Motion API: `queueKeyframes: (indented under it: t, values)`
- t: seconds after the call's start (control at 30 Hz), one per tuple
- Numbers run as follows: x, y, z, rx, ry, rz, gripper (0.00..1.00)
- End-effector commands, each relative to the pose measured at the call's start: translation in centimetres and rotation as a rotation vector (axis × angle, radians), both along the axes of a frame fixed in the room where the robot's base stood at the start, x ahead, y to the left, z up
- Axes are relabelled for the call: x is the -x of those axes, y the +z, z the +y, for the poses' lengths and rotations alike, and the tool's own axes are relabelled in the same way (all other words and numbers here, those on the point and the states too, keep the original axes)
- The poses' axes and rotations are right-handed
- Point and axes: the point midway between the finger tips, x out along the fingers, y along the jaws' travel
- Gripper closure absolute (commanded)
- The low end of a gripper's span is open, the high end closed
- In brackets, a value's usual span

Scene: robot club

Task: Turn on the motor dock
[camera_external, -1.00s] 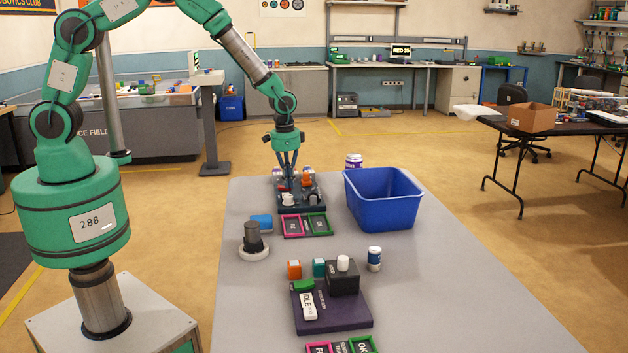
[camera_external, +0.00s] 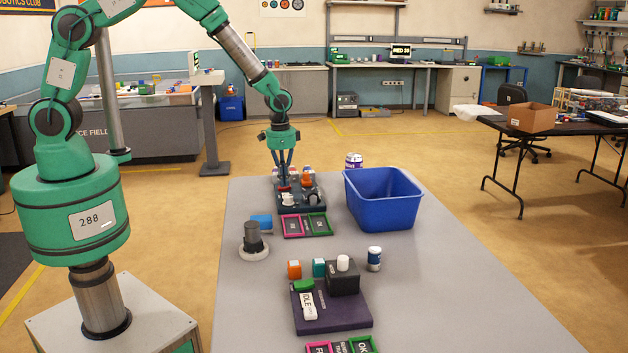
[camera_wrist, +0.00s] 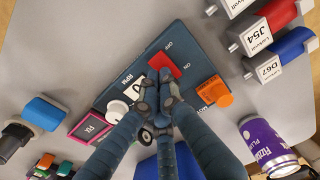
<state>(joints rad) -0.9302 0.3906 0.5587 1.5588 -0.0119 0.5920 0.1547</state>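The motor dock is a dark blue panel (camera_external: 315,206) at the far end of the grey table; it also shows in the wrist view (camera_wrist: 110,96). It carries ON and OFF lettering, a red switch (camera_wrist: 165,66), a white knob (camera_wrist: 118,110) by an RPM label, and an orange part (camera_wrist: 215,91). My gripper (camera_external: 284,182) points down over the dock's far left part. In the wrist view its fingertips (camera_wrist: 158,90) are together right beside the red switch, partly hiding the panel. Whether they touch the switch I cannot tell. Nothing shows held between them.
A blue bin (camera_external: 383,205) stands right of the dock, with a purple can (camera_wrist: 268,147) behind it. Pink and green label trays (camera_external: 306,225) lie in front. A grey knob on a white base (camera_external: 254,242) and a purple board (camera_external: 335,314) are nearer. The table's right side is clear.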

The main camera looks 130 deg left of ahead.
Motion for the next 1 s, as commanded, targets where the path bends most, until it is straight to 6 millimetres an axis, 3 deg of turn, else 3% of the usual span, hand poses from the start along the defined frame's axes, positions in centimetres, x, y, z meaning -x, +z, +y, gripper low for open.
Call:
queueKeyframes:
  t: [0.27, 0.7, 1.0]
  values:
    - [0.1, 3.1, -0.1, 0.001, 0.0, 0.001, 1.0]
    - [0.4, 10.6, -0.3, -0.001, 0.0, -0.001, 1.0]
    - [0.5, 13.1, -0.4, 0.001, 0.0, 0.001, 1.0]
